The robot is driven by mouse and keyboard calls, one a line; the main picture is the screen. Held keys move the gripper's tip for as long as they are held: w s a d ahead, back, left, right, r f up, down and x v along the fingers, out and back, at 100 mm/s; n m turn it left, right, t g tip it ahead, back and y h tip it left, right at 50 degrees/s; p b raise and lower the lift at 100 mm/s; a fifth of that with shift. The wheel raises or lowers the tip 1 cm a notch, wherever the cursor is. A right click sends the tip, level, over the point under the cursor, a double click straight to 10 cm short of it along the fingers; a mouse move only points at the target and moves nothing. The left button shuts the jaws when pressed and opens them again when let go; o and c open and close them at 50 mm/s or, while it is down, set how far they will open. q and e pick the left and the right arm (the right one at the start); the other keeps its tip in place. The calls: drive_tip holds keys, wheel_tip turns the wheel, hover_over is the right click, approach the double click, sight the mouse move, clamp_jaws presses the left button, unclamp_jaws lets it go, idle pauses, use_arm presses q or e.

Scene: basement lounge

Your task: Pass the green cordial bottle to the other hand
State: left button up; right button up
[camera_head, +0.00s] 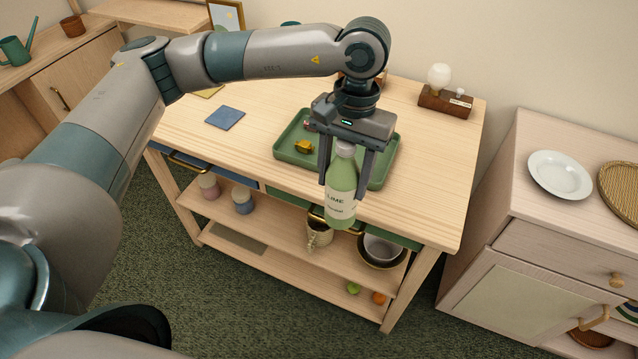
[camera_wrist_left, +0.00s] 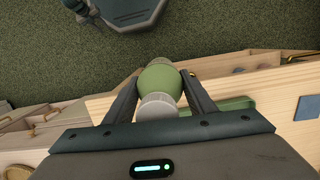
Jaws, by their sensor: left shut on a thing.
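The green cordial bottle (camera_head: 341,196) has a pale cap and a cream label reading LIME. My left gripper (camera_head: 345,193) is shut on it, one finger on each side, and holds it upright in front of the table's near edge. In the left wrist view the bottle (camera_wrist_left: 160,82) sits between the two fingers of the left gripper (camera_wrist_left: 160,82), cap towards the camera. My right gripper does not show in either view.
A green tray (camera_head: 285,154) with a small yellow item lies on the wooden table (camera_head: 425,165) behind the bottle. A lamp (camera_head: 439,82) stands at the back right. A lower shelf (camera_head: 270,232) holds jars and bowls. A cabinet (camera_head: 530,225) with a white plate stands at right.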

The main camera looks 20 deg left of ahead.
use_arm(q)
drive_tip(key=w+d+r, duration=0.3)
drive_tip(key=d, duration=0.2)
drive_tip(key=w+d+r+m, duration=0.1)
drive_tip(key=w+d+r, duration=0.2)
drive_tip(key=d, duration=0.3)
drive_tip(key=shift+r+m, duration=0.3)
